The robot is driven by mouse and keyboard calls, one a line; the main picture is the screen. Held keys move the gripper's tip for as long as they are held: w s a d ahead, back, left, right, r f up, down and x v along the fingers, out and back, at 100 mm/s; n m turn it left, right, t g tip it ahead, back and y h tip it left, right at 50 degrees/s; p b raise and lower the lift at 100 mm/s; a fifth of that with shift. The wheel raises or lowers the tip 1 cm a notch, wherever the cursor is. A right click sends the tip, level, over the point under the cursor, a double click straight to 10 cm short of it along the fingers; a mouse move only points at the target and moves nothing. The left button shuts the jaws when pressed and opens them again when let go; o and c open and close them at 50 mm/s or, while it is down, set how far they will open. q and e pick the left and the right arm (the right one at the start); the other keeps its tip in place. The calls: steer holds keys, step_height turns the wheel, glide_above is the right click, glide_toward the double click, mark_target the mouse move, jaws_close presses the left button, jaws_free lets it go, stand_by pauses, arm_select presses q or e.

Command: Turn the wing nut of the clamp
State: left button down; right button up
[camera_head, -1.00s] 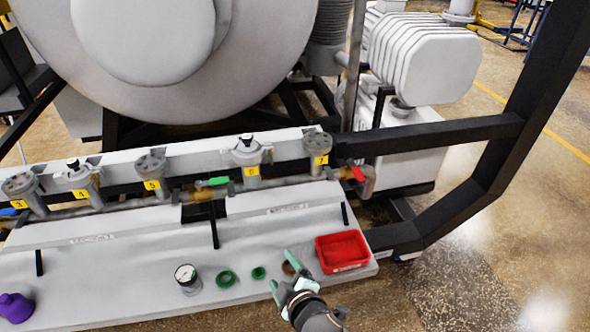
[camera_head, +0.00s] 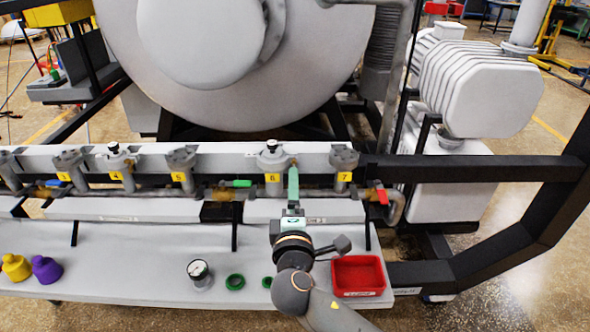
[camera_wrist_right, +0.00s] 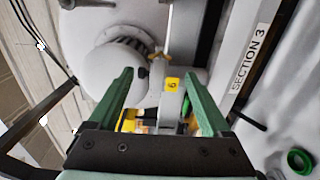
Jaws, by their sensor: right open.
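My right gripper (camera_head: 293,172) reaches up from the bench front to station 6 in the head view. Its green fingers are apart and empty, also in the right wrist view (camera_wrist_right: 157,76). The station 6 fitting (camera_head: 270,160) stands just left of the fingertips, with a clamp at its upper part. A small brass-coloured piece, seemingly the wing nut (camera_wrist_right: 160,57), shows between and beyond the fingertips in the wrist view. I see no contact with it. The fingers partly hide the fitting in the head view. My left gripper is not in view.
A red tray (camera_head: 358,277) stands on the bench right of my arm. Fitting 7 (camera_head: 343,160) and a red-handled valve (camera_head: 381,196) are close on the right.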

mark_target(294, 165)
steer(key=w, duration=0.8)
